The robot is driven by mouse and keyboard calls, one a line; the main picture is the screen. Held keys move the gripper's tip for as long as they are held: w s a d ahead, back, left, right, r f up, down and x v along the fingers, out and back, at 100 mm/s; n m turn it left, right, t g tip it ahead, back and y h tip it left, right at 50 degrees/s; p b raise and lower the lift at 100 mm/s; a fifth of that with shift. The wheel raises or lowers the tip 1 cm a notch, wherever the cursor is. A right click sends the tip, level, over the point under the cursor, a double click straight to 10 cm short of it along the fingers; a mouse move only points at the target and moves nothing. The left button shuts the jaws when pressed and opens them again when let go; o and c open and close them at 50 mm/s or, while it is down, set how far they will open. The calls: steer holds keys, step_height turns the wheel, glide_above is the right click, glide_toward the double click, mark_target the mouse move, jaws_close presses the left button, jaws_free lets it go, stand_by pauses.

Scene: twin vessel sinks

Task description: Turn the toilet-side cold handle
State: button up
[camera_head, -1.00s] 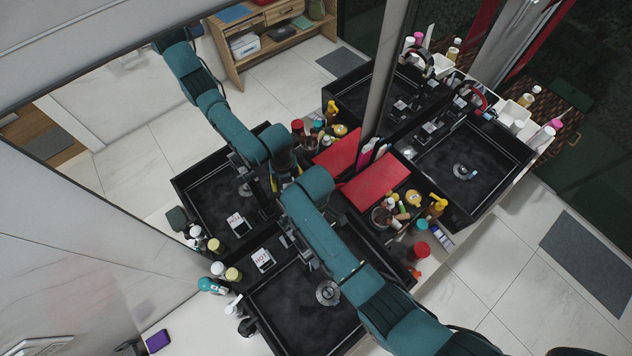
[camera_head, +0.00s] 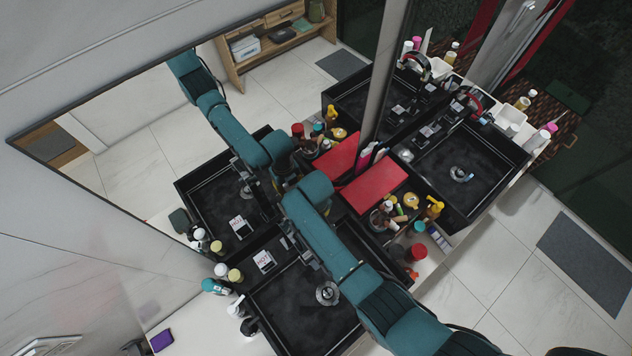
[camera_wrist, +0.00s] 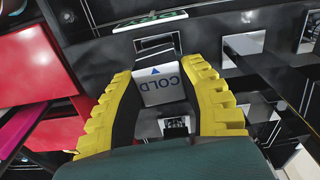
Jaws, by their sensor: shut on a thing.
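The cold handle (camera_wrist: 164,86) is a block with a white face marked "COLD" and a blue arrow, seen in the wrist view. My gripper (camera_wrist: 158,74) has ridged yellow fingers on both sides of the handle and is shut on it. In the head view my arm covers the gripper and the cold handle. The hot handle (camera_head: 264,261), with a white "HOT" label, shows left of my arm at the near black sink (camera_head: 272,318). The way the cold handle is turned is hard to judge.
A red tray (camera_head: 374,188) and clustered bottles (camera_head: 437,208) lie right of my arm. Several bottles (camera_head: 221,271) stand left of the near sink. A second sink (camera_head: 486,160) is farther right. A large mirror (camera_head: 118,112) behind the counter reflects arm and sinks.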

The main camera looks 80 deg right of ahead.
steer(key=shift+f+m, duration=0.15)
steer(key=shift+m, duration=0.25)
steer(key=o, duration=1.2)
step_height(320, 180, up, 12)
steer(key=shift+r, duration=0.1)
